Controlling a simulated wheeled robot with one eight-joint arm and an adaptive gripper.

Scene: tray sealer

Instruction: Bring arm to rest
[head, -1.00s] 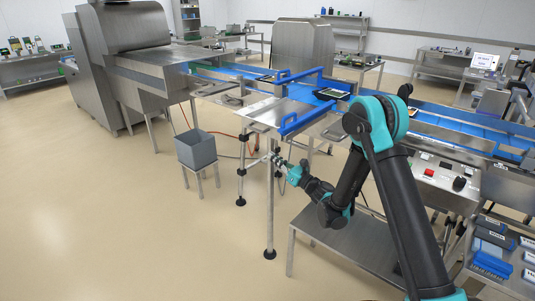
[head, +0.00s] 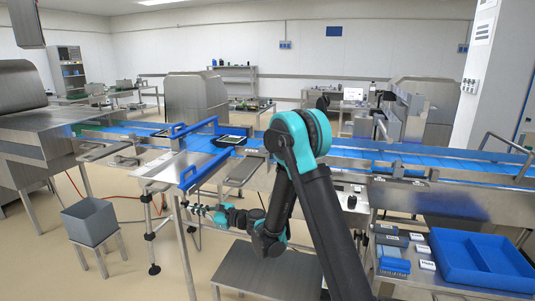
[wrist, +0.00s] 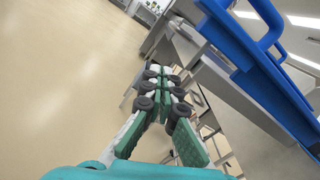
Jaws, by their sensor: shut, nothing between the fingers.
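My arm rises in front of the conveyor line in the head view and bends down to my gripper (head: 192,208), which points left beside the frame of the steel side table. In the wrist view my gripper (wrist: 164,72) has its green-backed fingers drawn together at the tips, with nothing between them. The blue guide rail (wrist: 255,60) of the line is close on the right in that view. I cannot tell the exact gap between the fingers and the table legs.
A grey bin (head: 90,221) stands on a small stand at the left. The blue conveyor (head: 350,156) runs across, with a black tray (head: 229,141) on it. A low steel table (head: 262,275) lies below my arm. A blue divided bin (head: 483,262) is at the right. Floor at the lower left is clear.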

